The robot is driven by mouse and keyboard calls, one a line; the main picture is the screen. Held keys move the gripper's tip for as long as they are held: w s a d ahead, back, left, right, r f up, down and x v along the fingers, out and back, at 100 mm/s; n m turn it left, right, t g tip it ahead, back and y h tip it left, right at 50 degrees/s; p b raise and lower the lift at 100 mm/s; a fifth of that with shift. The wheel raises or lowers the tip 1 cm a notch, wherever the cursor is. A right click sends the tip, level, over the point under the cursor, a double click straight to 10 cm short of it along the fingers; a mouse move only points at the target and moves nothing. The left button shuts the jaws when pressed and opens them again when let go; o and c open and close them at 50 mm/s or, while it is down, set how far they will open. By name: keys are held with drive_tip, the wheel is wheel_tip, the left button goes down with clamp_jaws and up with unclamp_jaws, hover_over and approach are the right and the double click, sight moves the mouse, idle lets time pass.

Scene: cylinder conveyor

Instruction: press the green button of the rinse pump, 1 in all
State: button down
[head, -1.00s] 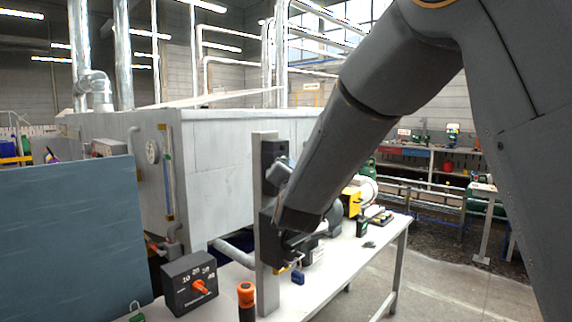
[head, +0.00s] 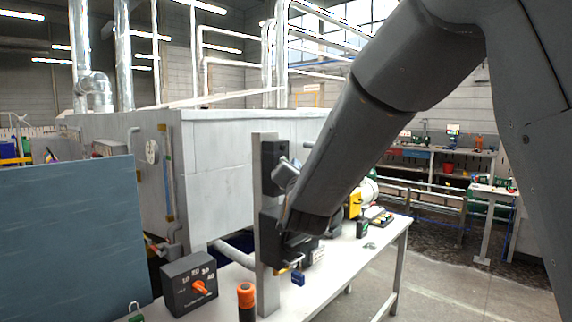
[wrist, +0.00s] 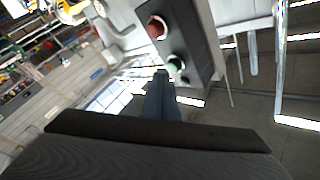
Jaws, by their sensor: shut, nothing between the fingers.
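In the wrist view, a grey control box (wrist: 185,40) carries a red button (wrist: 157,27) and a green button (wrist: 175,63). My gripper (wrist: 162,76) is shut and empty. Its fingertips show just beside the green button, slightly left of and below it in the picture. I cannot tell whether they touch it. In the head view, my arm's end is beside a grey post (head: 264,225) with dark boxes on it, and the fingers are not clear there. The buttons cannot be made out in the head view.
The post stands at a white bench (head: 335,265). A dial box with an orange knob (head: 190,283), an orange-topped cylinder (head: 246,300) and a blue padlock (head: 298,279) are near it. A blue panel (head: 70,245) stands left. A large grey tank (head: 235,165) is behind.

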drive_tip(key=s+d, duration=0.1)
drive_tip(key=d, duration=0.1)
drive_tip(key=s+d, duration=0.2)
drive_tip(key=shift+b, duration=0.4)
idle(0.5)
drive_tip(key=s+d+f+n+g+h+b, duration=0.15)
drive_tip(key=s+d+f+g, duration=0.35)
drive_tip(key=f, duration=0.6)
drive_tip(key=s+d+f+n+g+p, duration=0.15)
drive_tip(key=s+d+f+g, duration=0.3)
drive_tip(key=f, duration=0.75)
drive_tip(key=s+d+f+n+g, duration=0.1)
drive_tip(key=s+d+f+g, duration=0.1)
drive_tip(key=s, duration=0.5)
drive_tip(key=s+d+f+n+g+b, duration=0.1)
drive_tip(key=s+d+f+g, duration=0.2)
drive_tip(key=s, duration=0.4)
drive_tip(key=s+d+f+n+g, duration=0.1)
drive_tip(key=s+d+f+g, duration=0.2)
drive_tip(key=s, duration=0.4)
wheel_tip(320, 180, down, 3)
drive_tip(key=shift+d+r+h+b, duration=0.15)
drive_tip(key=shift+d+h+b, duration=0.25)
drive_tip(key=shift+d, duration=0.4)
drive_tip(key=shift+g, duration=0.25)
